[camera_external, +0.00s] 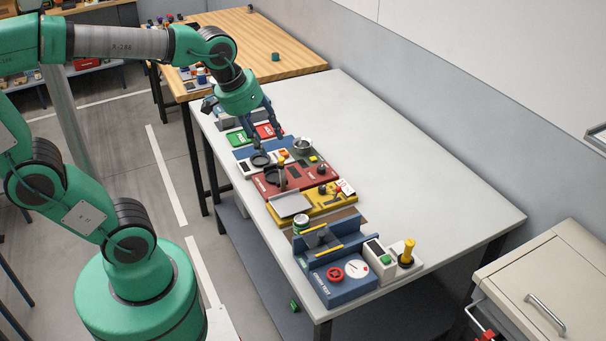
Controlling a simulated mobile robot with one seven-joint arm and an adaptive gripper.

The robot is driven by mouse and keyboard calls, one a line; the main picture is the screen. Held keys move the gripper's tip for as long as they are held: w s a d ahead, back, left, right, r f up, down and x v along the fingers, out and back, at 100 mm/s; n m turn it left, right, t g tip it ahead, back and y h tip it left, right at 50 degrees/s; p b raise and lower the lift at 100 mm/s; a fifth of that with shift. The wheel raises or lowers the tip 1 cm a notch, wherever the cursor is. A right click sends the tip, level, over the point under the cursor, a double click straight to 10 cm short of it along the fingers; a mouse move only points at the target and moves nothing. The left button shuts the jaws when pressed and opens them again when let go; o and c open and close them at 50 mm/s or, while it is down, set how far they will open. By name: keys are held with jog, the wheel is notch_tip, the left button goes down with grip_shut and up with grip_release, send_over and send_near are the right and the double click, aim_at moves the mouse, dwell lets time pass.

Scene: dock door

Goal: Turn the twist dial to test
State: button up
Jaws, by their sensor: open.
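My gripper (267,144) is open. It points down over the far part of the row of devices, with its fingers apart and nothing seen between them. A white-and-blue device with a dark round part (260,160) is just below the fingers; I cannot tell if they touch it. A dark knob (321,170) stands on the red panel (301,180), to the right of my gripper.
A yellow panel (313,208), a blue box with a red wheel (336,274) and a white box with a yellow handle (406,252) stand nearer. The grey tabletop (420,180) is clear on the right.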

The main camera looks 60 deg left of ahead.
jog(key=w+a+n+g+p, duration=0.15)
jog(key=w+a+n, duration=0.25)
jog(key=w, duration=0.5)
jog(key=n+g+p, duration=0.3)
jog(key=n+p, duration=0.5)
jog(key=n, duration=0.2)
send_over(321, 167)
notch_tip(321, 167, down, 17)
jog(key=shift+f, duration=0.25)
notch_tip(321, 167, down, 13)
jog(key=shift+f+b, duration=0.2)
jog(key=shift+b, duration=0.65)
grip_shut()
